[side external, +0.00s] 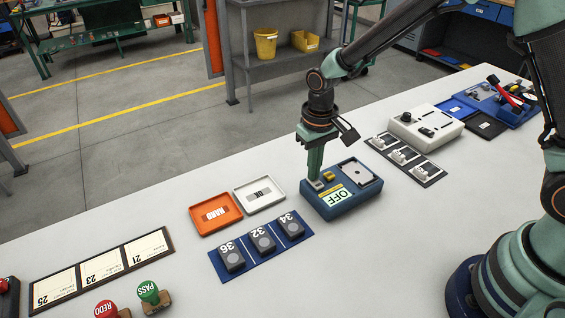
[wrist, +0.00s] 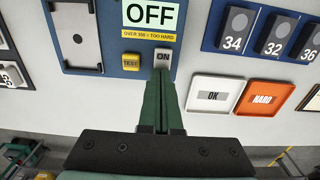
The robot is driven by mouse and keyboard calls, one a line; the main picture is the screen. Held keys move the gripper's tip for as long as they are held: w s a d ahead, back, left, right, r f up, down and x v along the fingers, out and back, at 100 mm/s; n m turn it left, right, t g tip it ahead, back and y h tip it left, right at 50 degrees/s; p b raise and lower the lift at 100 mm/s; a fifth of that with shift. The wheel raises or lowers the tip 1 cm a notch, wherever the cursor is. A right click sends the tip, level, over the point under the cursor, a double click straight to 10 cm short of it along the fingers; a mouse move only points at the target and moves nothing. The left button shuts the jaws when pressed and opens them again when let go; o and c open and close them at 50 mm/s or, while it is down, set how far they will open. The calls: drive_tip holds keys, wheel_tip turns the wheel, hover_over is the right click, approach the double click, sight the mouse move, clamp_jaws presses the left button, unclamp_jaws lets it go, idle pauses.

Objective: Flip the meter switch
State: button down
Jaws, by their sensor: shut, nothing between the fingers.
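The blue meter (side external: 341,203) stands on the white bench, and its display (side external: 338,197) reads OFF. In the wrist view the meter (wrist: 112,40) shows the OFF display (wrist: 150,14), a grey ON switch (wrist: 163,57) and a yellow TEST button (wrist: 131,61). My gripper (wrist: 161,75) is shut and empty, pointing down. Its fingertips are at the near edge of the ON switch and hide part of it; I cannot tell whether they touch. In the side view my gripper (side external: 316,177) stands over the same corner of the meter, beside the yellow button (side external: 328,176).
An orange HARD tray (side external: 205,223) and a white OK tray (side external: 246,200) lie left of the meter. A blue mat (side external: 217,264) holds blocks 36, 32 and 34. A strip of small parts (side external: 426,172) and a white device (side external: 446,124) lie to the right.

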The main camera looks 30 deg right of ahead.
drive_tip(key=shift+f, duration=0.15)
idle(0.3)
drive_tip(key=shift+s+r, duration=0.25)
drive_tip(key=shift+s, duration=0.5)
wheel_tip(320, 180, up, 14)
drive_tip(key=s, duration=0.2)
idle(0.4)
